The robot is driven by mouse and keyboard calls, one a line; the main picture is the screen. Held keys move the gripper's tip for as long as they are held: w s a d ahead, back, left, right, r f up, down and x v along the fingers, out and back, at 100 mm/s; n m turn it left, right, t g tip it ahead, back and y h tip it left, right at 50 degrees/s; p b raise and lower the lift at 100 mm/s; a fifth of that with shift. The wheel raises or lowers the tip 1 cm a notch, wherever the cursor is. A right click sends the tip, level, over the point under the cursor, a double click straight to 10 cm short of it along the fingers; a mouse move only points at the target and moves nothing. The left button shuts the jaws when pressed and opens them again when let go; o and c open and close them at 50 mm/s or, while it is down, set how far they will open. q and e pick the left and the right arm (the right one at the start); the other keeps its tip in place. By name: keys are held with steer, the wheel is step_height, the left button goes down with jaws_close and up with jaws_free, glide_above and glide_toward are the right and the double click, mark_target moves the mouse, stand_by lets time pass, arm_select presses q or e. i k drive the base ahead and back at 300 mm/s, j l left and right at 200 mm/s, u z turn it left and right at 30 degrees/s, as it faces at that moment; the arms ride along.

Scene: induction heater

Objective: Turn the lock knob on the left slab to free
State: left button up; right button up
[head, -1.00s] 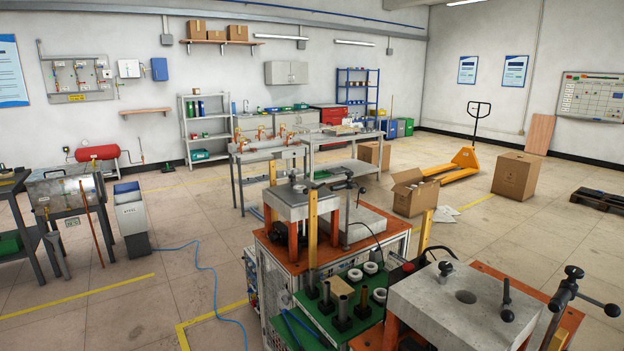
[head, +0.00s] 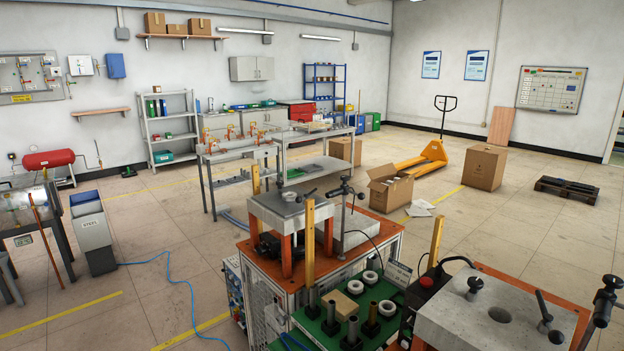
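Two grey slabs show in the head view. The left slab (head: 268,208) rests on orange supports on an orange-topped cabinet, left of centre. A small dark knob (head: 289,196) and a dark lever (head: 307,195) are on its top. They are too small for me to tell whether the lock is set or free. The right slab (head: 450,315) is nearer, at the bottom right, with a dark round knob (head: 474,284), a lever (head: 544,308) and a hole in its top. Neither of my grippers is in view.
A green tray (head: 385,292) with dark posts and white rings lies between the slabs. Yellow upright bars (head: 309,243) stand beside the left slab. A blue hose (head: 170,281) lies on the floor at left. Open floor surrounds the cabinet's left side.

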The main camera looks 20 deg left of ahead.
mark_target(280, 182)
steer(key=i+j+z, duration=0.1)
steer(key=j, duration=0.4)
steer(key=i+j+z, duration=0.1)
steer(key=j, duration=0.4)
steer(key=i+j+z, duration=0.1)
steer(key=i+j, duration=0.15)
steer(key=j, duration=0.25)
steer(key=i+j+z, duration=0.1)
steer(key=j, duration=0.4)
steer(key=i+j+z, duration=0.1)
steer(key=j, duration=0.45)
